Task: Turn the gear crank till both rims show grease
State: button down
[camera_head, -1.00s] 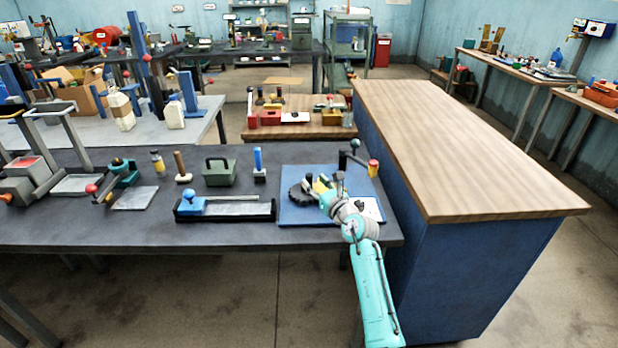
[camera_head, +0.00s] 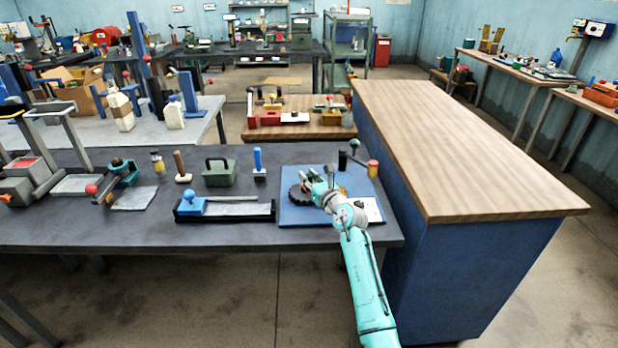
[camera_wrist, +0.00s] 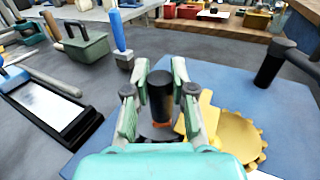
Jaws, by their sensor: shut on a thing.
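On the blue board (camera_head: 290,215) stands a gear device with a dark toothed gear (camera_head: 297,194) at its left. A yellow gear (camera_wrist: 238,136) shows right of my gripper in the wrist view, with a yellow arm beside it. My gripper (camera_wrist: 160,88) is shut on the black upright crank handle (camera_wrist: 161,98), which stands between its fingers with an orange band at its foot. In the head view my gripper (camera_head: 312,179) is over the gears and hides part of them. I cannot make out grease on either rim.
A blue-handled tool (camera_head: 258,163), a green box (camera_head: 220,175) and a framed tray (camera_head: 235,211) lie left. The wooden counter (camera_head: 450,140) to the right is bare.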

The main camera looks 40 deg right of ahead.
jog(key=shift+d+n+y, duration=0.15)
jog(key=shift+n+y, duration=0.25)
jog(key=shift+y, duration=0.3)
jog(key=shift+d+n+y, duration=0.25)
jog(key=shift+n+y, duration=0.45)
jog(key=shift+y, duration=0.4)
jog(key=n+y, duration=0.1)
jog(key=y, duration=0.1)
jog(key=d+n+g+y, duration=0.1)
jog(key=n+y, duration=0.1)
jog(key=y, duration=0.1)
jog(key=shift+w+n, duration=0.1)
jog(key=shift+n, duration=0.2)
jog(key=shift+w+d+n+g+y, duration=0.15)
jog(key=shift+n+g+y, duration=0.6)
jog(key=shift+y, duration=0.5)
jog(key=shift+w+d+n+g+y, duration=0.1)
jog(key=shift+n+g+y, duration=0.45)
jog(key=shift+n+y, duration=0.55)
jog(key=shift+w+d+n+g+y, duration=0.1)
jog(key=shift+n+g+y, duration=0.75)
jog(key=shift+g+y, duration=0.4)
jog(key=c, duration=1)
grip_release()
jog(key=shift+c, duration=0.2)
jog(key=shift+o, duration=0.4)
